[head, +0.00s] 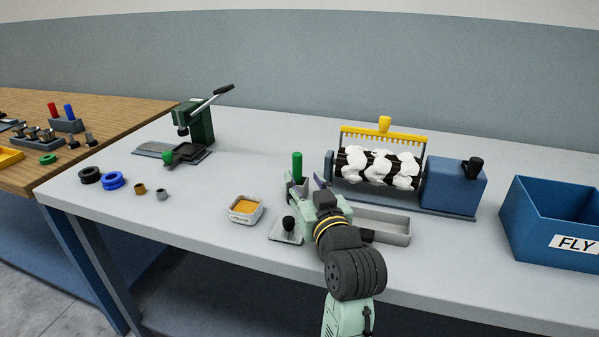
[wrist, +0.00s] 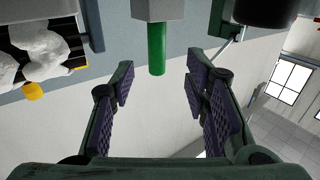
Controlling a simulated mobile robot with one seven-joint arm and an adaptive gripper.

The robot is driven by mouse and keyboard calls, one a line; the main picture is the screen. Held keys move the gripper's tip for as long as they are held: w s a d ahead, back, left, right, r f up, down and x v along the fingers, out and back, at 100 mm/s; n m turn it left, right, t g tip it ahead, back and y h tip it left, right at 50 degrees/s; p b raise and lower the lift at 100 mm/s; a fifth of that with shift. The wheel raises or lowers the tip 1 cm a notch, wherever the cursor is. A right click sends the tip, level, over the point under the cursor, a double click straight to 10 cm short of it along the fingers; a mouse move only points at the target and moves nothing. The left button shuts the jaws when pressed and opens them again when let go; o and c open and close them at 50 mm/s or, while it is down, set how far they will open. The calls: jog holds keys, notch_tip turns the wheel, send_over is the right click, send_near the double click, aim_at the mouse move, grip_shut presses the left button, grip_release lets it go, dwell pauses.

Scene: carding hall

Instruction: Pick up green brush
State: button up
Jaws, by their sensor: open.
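The green brush shows as an upright green cylindrical handle (head: 297,166) in the head view, just beyond my gripper on the grey table. In the wrist view the handle (wrist: 156,50) is joined to a grey block (wrist: 157,9) at the top of the picture. My gripper (head: 305,184) is open and empty. In the wrist view its fingers (wrist: 160,82) stand apart, with the handle's free end in line with the gap, just ahead of the fingertips. The brush's lower part is hidden behind my gripper in the head view.
A carding roller (head: 378,168) with white fibre and a blue box (head: 453,187) stand right of my gripper. A grey tray (head: 385,225), a grease tub (head: 245,210) and a black-knobbed plate (head: 284,238) lie nearer. A dark green press (head: 197,124) stands left. A blue FLY bin (head: 535,219) is far right.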

aim_at(299, 164)
jog(key=shift+x, duration=1.1)
jog(key=p+x, duration=0.1)
jog(key=x, duration=0.2)
jog(key=p+x, duration=0.1)
jog(key=x, duration=0.1)
jog(key=shift+d+r+p, duration=0.25)
jog(key=shift+r+p, duration=0.05)
jog(key=shift+r, duration=0.1)
jog(key=shift+w+a+f, duration=0.1)
jog(key=shift+w+f, duration=0.05)
jog(key=shift+w, duration=0.15)
grip_shut()
